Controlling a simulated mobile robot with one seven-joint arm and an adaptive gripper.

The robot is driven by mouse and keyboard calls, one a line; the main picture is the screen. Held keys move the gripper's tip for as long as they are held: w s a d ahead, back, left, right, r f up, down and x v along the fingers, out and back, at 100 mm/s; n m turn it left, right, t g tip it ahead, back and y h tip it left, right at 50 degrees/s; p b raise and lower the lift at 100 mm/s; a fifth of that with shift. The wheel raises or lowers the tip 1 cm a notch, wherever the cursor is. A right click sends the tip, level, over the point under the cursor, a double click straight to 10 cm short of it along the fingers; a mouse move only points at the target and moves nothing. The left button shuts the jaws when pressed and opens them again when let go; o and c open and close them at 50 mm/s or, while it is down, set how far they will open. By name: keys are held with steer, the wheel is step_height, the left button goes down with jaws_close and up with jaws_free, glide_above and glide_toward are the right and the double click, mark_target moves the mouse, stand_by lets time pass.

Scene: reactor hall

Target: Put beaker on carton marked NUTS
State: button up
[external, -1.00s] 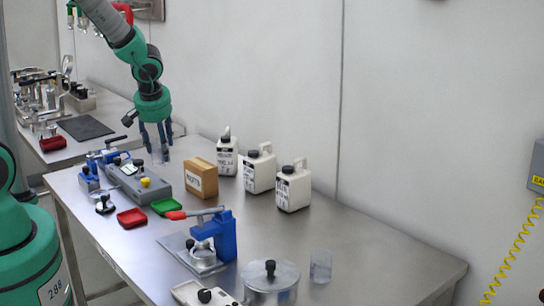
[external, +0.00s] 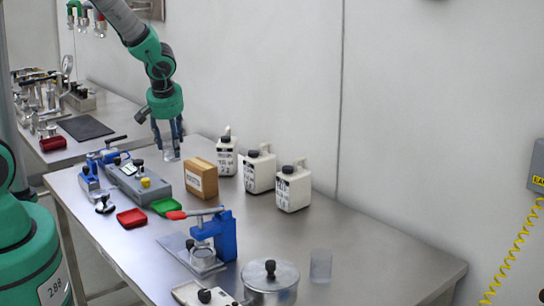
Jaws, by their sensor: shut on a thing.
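My gripper (external: 169,150) is above the far part of the steel bench, a little left of and behind the carton. It is shut on a small clear vessel, which looks like a beaker (external: 172,154); the fingers partly hide it. The brown carton (external: 202,182) stands on the bench, with a white label of dark print on its front that is too small to read surely. Its top is bare. A second clear beaker (external: 320,266) stands upright on the bench at the front right.
White jugs (external: 293,188) with black caps stand right of the carton. A grey device (external: 135,182), green tray (external: 165,206) and red tray (external: 132,218) lie to its left. A blue press (external: 225,237) and steel pot (external: 270,280) stand nearer. The right bench end is clear.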

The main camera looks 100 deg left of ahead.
steer(key=w+a, duration=0.2)
steer(key=a, duration=0.1)
steer(key=w+a, duration=0.2)
steer(key=a, duration=0.1)
steer(key=w+a+f+p, duration=0.1)
steer(key=w+a, duration=0.1)
steer(key=a, duration=0.1)
steer(key=shift+w+a, duration=0.1)
steer(key=shift+a, duration=0.2)
steer(key=shift+f, duration=0.1)
steer(key=shift+f, duration=1.7)
steer(key=shift+f, duration=0.15)
steer(key=o, duration=1.2)
